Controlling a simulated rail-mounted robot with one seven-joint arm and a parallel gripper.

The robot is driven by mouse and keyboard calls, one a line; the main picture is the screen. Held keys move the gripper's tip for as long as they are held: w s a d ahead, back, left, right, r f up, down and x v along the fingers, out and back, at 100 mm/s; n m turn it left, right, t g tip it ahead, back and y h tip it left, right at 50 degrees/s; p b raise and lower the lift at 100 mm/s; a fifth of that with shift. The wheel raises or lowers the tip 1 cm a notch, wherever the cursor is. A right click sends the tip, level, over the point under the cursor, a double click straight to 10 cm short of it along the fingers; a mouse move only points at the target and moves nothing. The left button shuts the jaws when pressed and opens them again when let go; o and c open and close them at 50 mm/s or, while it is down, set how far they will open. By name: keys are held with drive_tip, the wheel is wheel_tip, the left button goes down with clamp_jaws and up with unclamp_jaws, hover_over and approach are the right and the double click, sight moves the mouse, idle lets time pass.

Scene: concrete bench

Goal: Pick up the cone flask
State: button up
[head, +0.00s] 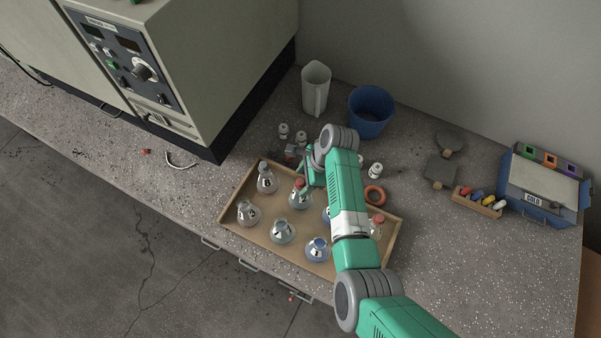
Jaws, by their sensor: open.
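Several cone flasks stand upright in a shallow wooden tray (233,231). One at the back left (266,183), one at the left (248,215), one at the front middle (282,233) and one at the front (317,252) are in clear view. A flask with a red top (300,201) stands near the tray's middle. My gripper (304,184) is open, at or just above this flask's top; I cannot tell whether it touches. Another red-topped flask (376,231) stands at the right, and my arm partly hides one more. The frame does not show which flask is meant.
A white jug (316,88) and a blue bucket (370,112) stand behind the tray. Small white bottles (375,171) and an orange ring (375,195) are near its back edge. A large machine (190,70) is at left, a blue cold box (541,188) at right.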

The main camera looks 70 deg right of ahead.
sight(298, 187)
drive_tip(key=b+x, duration=0.1)
drive_tip(key=x, duration=0.3)
drive_tip(key=shift+a+f, duration=0.25)
drive_tip(key=shift+f, duration=0.15)
clamp_jaws()
drive_tip(key=shift+r, duration=0.1)
wheel_tip(298, 187, up, 10)
drive_tip(key=p, duration=0.2)
drive_tip(key=shift+p, duration=0.3)
